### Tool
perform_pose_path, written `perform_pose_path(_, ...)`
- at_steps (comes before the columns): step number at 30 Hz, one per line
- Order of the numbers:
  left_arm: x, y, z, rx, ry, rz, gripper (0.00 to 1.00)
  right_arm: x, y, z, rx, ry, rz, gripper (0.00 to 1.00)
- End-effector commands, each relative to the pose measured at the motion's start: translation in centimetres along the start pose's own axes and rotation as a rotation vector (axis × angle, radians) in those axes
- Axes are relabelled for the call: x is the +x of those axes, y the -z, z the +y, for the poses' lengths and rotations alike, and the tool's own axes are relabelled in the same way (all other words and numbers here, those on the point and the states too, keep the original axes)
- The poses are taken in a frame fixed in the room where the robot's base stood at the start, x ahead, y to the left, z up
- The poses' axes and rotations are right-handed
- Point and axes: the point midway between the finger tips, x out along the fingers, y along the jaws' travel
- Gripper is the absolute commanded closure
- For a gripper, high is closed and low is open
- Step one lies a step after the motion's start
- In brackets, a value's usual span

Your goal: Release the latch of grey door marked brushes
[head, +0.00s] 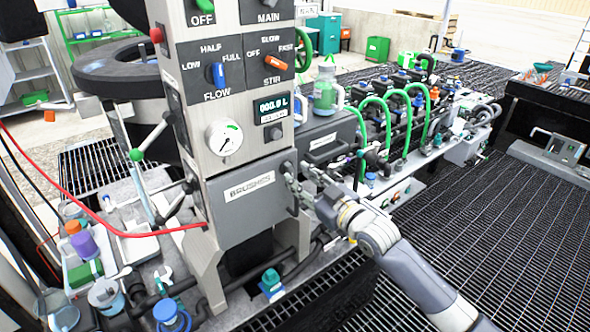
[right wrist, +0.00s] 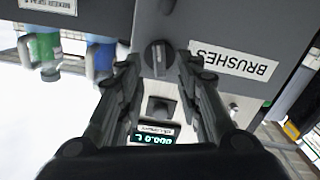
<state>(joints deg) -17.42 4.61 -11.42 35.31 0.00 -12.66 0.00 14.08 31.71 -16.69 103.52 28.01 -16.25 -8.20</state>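The grey door marked BRUSHES (head: 232,212) is closed on the front of the grey control column. It shows upside down in the right wrist view (right wrist: 250,90). A round dark latch knob (right wrist: 158,58) with a raised ridge, roughly upright in that view, sits beside the label. My right gripper (head: 299,176) is at the door's upper right edge, and in the head view it hides the knob. In the right wrist view its fingers (right wrist: 158,66) are apart, one on each side of the knob. Whether they touch it is unclear. My left gripper is not in view.
Above the door are a gauge (head: 224,138), a display (head: 272,106) and switches. A second grey box (head: 325,135) with a labelled front stands right of the column. A lever with a green ball (head: 136,155) and a red hose (head: 130,229) are on the left.

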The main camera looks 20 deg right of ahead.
Motion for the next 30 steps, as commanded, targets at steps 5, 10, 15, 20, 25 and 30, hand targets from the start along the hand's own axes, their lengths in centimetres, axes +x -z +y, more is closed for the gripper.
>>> perform_pose_path(5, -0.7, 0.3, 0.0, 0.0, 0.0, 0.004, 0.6, 2.1, 0.1, 0.1, 0.0, -0.001, 0.001, 0.68)
perform_pose_path(10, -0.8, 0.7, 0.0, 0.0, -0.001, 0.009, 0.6, 3.0, 0.1, 0.0, 0.0, 0.0, 0.0, 0.68)
perform_pose_path(15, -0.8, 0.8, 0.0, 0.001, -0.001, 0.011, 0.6, 3.2, 0.0, 0.0, 0.0, 0.0, 0.001, 0.68)
perform_pose_path(20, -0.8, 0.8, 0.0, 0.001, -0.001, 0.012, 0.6, 3.2, 0.0, 0.0, 0.0, 0.0, 0.001, 0.72)
perform_pose_path(25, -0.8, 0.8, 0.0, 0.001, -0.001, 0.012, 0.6, 3.1, 0.0, 0.0, 0.0, 0.0, 0.0, 1.0)
perform_pose_path(30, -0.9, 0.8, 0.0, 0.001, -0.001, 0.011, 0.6, 3.1, 0.0, 0.0, 0.006, 0.0, 0.0, 1.0)
